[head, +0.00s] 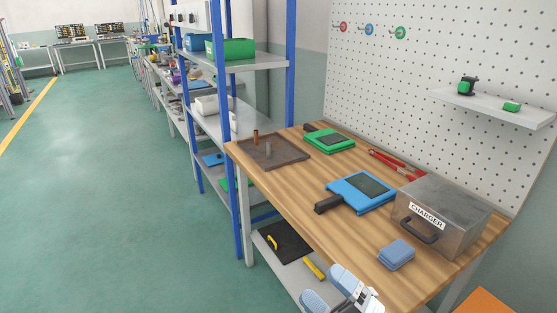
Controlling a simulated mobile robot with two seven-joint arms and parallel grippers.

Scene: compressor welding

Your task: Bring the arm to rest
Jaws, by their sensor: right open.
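My right gripper (350,287) shows at the bottom edge, in front of the wooden workbench (290,182) and near its front edge. It is open, and nothing shows between its fingers. The rest of that arm is cut off by the frame. My left gripper is out of view.
The bench holds a grey charger box (440,205), a blue block (396,254), a blue tablet-like device (362,192), a green one (330,140), red-handled pliers (390,160) and a brown tray (272,151). A blue-framed shelf rack (240,130) stands left; green floor (100,190) there is clear.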

